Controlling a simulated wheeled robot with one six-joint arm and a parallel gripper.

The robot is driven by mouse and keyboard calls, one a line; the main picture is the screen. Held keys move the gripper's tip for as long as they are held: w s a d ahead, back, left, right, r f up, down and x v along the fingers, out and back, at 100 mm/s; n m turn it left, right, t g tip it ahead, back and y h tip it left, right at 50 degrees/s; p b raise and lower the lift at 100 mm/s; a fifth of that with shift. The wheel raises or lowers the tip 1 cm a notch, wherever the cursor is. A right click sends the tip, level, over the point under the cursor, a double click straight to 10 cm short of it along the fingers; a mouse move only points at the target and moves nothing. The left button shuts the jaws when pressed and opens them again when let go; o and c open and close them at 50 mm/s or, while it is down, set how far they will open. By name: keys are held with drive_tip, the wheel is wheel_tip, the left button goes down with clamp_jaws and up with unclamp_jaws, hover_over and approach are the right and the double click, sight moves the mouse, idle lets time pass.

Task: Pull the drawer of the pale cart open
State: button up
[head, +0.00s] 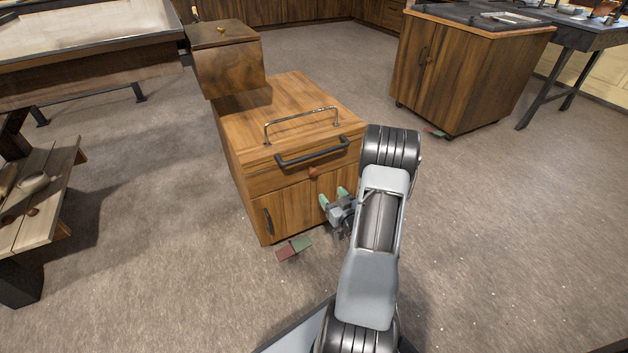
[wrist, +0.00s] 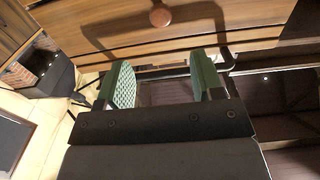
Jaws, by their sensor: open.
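The pale cart (head: 300,95) stands at the centre of the head view, a chrome rail on its top. Its drawer (head: 285,172) looks shut and carries a dark bar handle (head: 312,152). A round reddish-brown knob (head: 313,173) sits below the handle. My gripper (head: 333,196) is open and empty, with green finger pads, in front of the cart and lower than the handle. In the wrist view, the cart front with the knob (wrist: 160,16) shows beyond my gripper (wrist: 164,82).
A red and green pedal pair (head: 294,247) lies at the cart's foot. A darker brown box (head: 230,65) is at the cart's back. A wooden bench (head: 45,190) stands at left, a dark cabinet (head: 460,70) at back right. The floor (head: 500,230) at right is clear.

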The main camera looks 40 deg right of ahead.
sight(315, 174)
drive_tip(key=w+b, duration=0.1)
drive_tip(key=w, duration=0.3)
drive_tip(key=w+d+b, duration=0.1)
drive_tip(key=w, duration=0.3)
drive_tip(key=w+b, duration=0.1)
drive_tip(key=w, duration=0.4)
drive_tip(key=shift+d, duration=0.35)
clamp_jaws()
